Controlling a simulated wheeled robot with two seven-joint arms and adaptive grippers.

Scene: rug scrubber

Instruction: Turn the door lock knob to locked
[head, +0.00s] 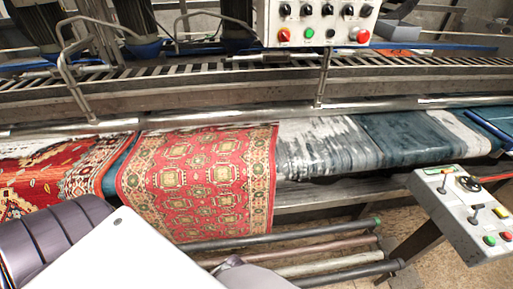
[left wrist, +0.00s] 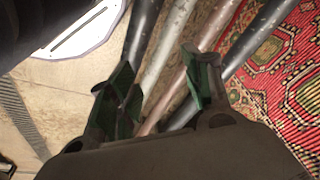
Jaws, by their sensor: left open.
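Two control panels carry knobs. The right grey panel (head: 455,212) has a round black rotary knob (head: 469,184), small levers and coloured buttons. The upper white panel (head: 320,22) has a row of black knobs and a red rotary knob (head: 283,35). I cannot tell which is the door lock knob, as labels are too small to read. My left gripper (left wrist: 156,84) is open and empty in the left wrist view, with green-lined fingers apart in front of the rails. In the head view it cannot be made out; my white arm link covers the lower left. My right gripper is not in view.
Red patterned rugs (head: 205,180) hang over the machine's front. Several dark and pale rails (head: 300,234) run low in front, and also cross the left wrist view (left wrist: 150,70). A metal roller (head: 230,117) spans the machine. Floor shows between the rails and right panel.

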